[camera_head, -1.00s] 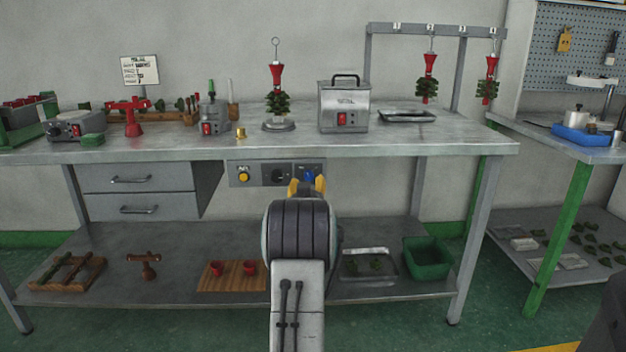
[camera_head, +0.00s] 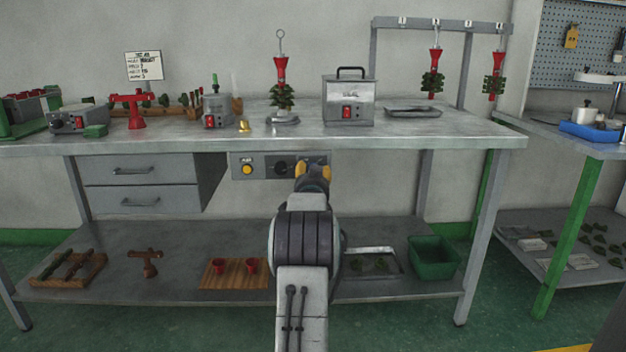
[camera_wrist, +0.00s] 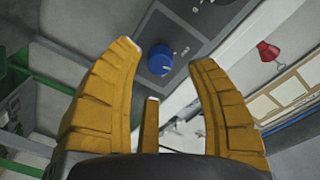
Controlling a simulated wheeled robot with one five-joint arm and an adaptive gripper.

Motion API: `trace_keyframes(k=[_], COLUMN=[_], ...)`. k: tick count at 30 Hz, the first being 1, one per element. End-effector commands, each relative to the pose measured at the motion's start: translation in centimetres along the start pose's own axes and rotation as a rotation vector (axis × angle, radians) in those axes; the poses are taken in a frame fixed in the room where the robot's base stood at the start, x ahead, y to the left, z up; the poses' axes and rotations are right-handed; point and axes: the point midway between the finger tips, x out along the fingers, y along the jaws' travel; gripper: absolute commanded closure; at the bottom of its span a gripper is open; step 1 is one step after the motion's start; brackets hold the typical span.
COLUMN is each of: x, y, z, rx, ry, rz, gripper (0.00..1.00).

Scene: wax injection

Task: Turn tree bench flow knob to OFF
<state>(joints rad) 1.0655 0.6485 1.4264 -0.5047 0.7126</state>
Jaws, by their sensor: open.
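The grey control panel (camera_head: 264,160) hangs under the front edge of the tree bench. It carries a yellow button (camera_head: 247,170) and a black knob (camera_head: 281,168). The blue knob is hidden behind my gripper (camera_head: 313,170) in the head view. In the wrist view the blue knob (camera_wrist: 161,60) shows on the dark panel face (camera_wrist: 178,82), ahead of my gripper (camera_wrist: 165,56) and between its yellow fingertips in the picture. My gripper is open and empty. I cannot tell whether the fingertips touch the knob, and its pointer direction is unclear.
The bench top (camera_head: 400,138) is just above my gripper. Drawers (camera_head: 140,183) are left of the panel. The lower shelf (camera_head: 190,287) holds a wooden board (camera_head: 233,280), a green bin (camera_head: 433,262) and a metal tray (camera_head: 388,252). The space right of the panel under the top is clear.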

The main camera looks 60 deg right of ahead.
Motion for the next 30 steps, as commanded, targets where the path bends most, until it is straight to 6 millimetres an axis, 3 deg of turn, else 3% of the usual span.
trace_keyframes(k=[12, 27, 30], x=[2.4, 2.7, 2.7], y=[0.0, 0.0, 0.0], z=[0.0, 0.0, 0.0], rx=[-0.001, -0.001, -0.001], ry=[0.000, -0.001, -0.001], rz=[0.000, 0.001, 0.001], gripper=[0.48, 0.45, 0.54])
